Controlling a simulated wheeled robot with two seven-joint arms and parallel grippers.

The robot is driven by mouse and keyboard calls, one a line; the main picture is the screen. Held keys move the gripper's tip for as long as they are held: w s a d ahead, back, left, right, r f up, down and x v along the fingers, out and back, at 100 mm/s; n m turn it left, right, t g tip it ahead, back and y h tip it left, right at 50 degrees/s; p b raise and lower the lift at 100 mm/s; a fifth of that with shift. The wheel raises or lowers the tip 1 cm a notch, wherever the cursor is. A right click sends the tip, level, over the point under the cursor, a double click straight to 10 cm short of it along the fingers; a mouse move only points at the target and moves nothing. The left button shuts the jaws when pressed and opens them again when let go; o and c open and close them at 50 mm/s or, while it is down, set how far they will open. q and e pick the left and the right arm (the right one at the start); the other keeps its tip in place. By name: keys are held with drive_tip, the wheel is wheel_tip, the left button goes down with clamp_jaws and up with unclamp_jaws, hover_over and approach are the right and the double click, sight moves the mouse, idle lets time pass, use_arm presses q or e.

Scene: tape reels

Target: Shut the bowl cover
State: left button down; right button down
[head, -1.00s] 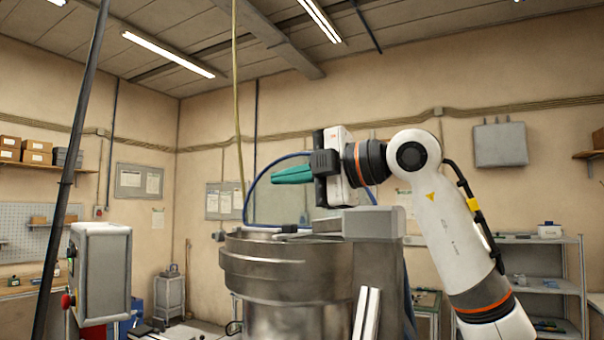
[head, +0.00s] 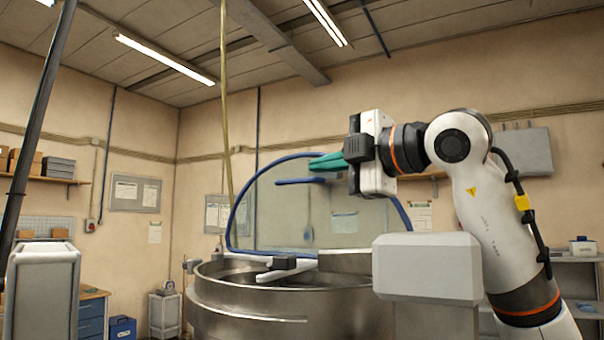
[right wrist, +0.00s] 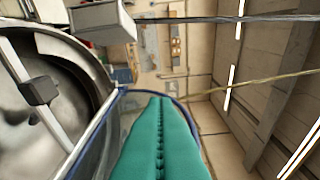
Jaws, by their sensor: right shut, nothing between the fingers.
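The bowl cover is a clear panel (head: 285,215) with a blue rim, standing raised and upright at the back of a large steel bowl (head: 250,308). A short blue bar (head: 303,181) shows near its top. My right gripper (head: 312,163) has teal fingers, shut and empty, pointing left beside the top of the blue rim. I cannot tell whether they touch it. In the right wrist view the shut fingers (right wrist: 160,102) reach toward the blue rim, with the bowl's open inside (right wrist: 75,55) at left. My left gripper is not in view.
A crossbar with a dark hub (head: 284,264) spans the bowl's open top. A grey housing (head: 427,268) stands at its right, below my arm. A grey control box (head: 42,295) and a dark slanted pole (head: 38,130) are at left.

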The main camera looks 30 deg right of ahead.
drive_tip(key=w+d+p, duration=0.1)
drive_tip(key=w+p, duration=0.5)
drive_tip(key=w, duration=0.3)
drive_tip(key=shift+w+d+f, duration=0.2)
drive_tip(key=shift+w+f, duration=0.2)
drive_tip(key=shift+w+a, duration=0.1)
